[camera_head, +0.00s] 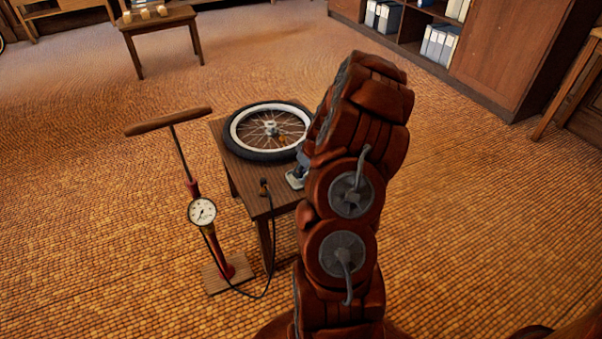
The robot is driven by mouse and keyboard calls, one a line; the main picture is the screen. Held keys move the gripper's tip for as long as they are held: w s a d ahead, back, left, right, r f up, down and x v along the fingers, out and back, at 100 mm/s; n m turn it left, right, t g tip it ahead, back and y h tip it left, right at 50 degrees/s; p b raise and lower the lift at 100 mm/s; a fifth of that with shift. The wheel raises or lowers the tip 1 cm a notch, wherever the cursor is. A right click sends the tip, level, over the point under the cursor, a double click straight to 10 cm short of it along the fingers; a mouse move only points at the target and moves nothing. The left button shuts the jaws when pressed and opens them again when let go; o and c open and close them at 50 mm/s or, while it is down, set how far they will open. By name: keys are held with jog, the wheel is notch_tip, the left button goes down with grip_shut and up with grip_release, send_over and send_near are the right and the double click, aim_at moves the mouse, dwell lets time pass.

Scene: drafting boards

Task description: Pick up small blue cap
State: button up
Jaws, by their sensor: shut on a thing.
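I do not make out a small blue cap anywhere in this view. My own brown arm rises from the bottom and covers the right part of the small wooden table (245,200). A small grey metal piece (295,179) shows at the arm's left edge, over the table. I cannot tell what it is. A spoked wheel with a black tyre (233,143) lies flat on the table, its right side partly hidden by the arm.
A floor pump (202,212) with a gauge stands left of the table, and its black hose ends at a hose head (264,187) on the tabletop. A stool (160,20) and a cabinet (510,50) are farther back. The floor between is open.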

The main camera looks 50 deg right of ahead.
notch_tip(320, 180, up, 3)
jog(key=shift+d+f, duration=0.1)
jog(key=shift+f, duration=0.1)
jog(key=s, duration=0.5)
jog(key=s+a+p, duration=0.1)
jog(key=s, duration=0.4)
jog(key=s+r, duration=0.1)
jog(key=s, duration=0.5)
jog(key=shift+a, duration=0.15)
jog(key=shift+c, duration=0.7)
